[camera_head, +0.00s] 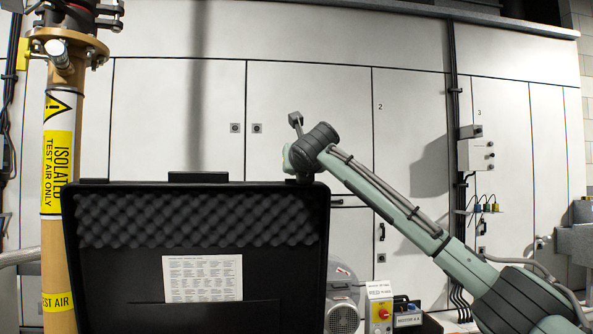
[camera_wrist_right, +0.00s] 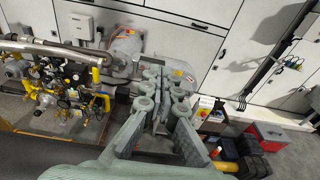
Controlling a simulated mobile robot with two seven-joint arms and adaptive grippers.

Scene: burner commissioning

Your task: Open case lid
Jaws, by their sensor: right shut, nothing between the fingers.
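The black case lid (camera_head: 200,265) stands raised and upright in the head view. Its inner face shows grey egg-crate foam (camera_head: 200,218) and a white printed sheet (camera_head: 203,278). The case's base is out of view. My right arm comes in from the right, and its wrist is at the lid's top right corner. The right gripper is largely hidden behind that corner in the head view; whether it touches the lid cannot be told. In the wrist view my right gripper (camera_wrist_right: 162,90) is shut with nothing between its fingers. My left gripper is not in view.
A tan pipe (camera_head: 57,165) with yellow warning labels stands left of the lid. A motor (camera_head: 342,310) and a switch box with a red knob (camera_head: 380,308) are to its right. White cabinets line the back. The wrist view shows brass and yellow pipework (camera_wrist_right: 60,85) and a red box (camera_wrist_right: 267,136).

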